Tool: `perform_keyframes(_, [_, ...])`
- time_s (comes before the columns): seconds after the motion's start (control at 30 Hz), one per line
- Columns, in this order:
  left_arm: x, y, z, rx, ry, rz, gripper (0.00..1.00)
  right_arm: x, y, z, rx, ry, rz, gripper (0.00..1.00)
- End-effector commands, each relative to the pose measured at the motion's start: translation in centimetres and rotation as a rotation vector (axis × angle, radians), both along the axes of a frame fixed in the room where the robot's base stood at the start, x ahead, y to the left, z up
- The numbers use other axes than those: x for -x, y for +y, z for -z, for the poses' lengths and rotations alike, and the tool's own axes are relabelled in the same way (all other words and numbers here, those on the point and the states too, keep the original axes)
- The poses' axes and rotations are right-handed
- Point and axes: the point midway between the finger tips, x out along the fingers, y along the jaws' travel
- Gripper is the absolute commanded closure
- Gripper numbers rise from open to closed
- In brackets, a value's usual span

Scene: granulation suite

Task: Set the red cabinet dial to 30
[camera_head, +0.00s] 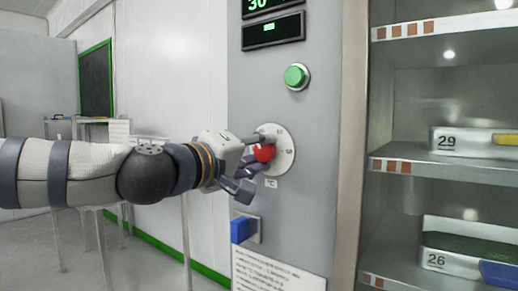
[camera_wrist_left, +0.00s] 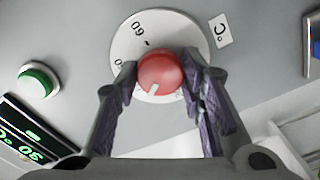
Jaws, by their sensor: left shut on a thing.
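The red dial (camera_head: 264,153) sits on a round white scale plate (camera_head: 286,149) on the grey cabinet panel. In the left wrist view the red dial (camera_wrist_left: 160,72) shows a pale pointer mark, and the scale plate (camera_wrist_left: 128,42) shows "60"; other figures are partly covered. My left gripper (camera_head: 259,155) has its fingers on both sides of the dial and is shut on it. In the left wrist view the left gripper (camera_wrist_left: 162,85) shows its purple finger pads against the dial. The display (camera_head: 273,5) above reads "30" in green. My right gripper is not in view.
A green button (camera_head: 296,76) is above the dial, and a blue switch (camera_head: 241,229) is below it. A printed notice (camera_head: 277,273) is lower on the panel. Open shelves at the right hold trays marked 29 (camera_head: 471,142) and 26 (camera_head: 462,262).

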Motion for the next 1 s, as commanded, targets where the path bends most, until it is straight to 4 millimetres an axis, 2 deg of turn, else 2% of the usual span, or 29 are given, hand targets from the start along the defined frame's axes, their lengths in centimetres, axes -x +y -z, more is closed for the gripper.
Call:
perform_keyframes(0.6, [0.03, -0.02, 0.01, 0.471, 0.342, 0.001, 0.92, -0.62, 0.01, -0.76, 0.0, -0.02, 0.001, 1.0])
perform_keyframes(1.0, [0.02, -0.01, 0.01, 0.706, 0.514, 0.001, 0.92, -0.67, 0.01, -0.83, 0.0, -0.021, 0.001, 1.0])
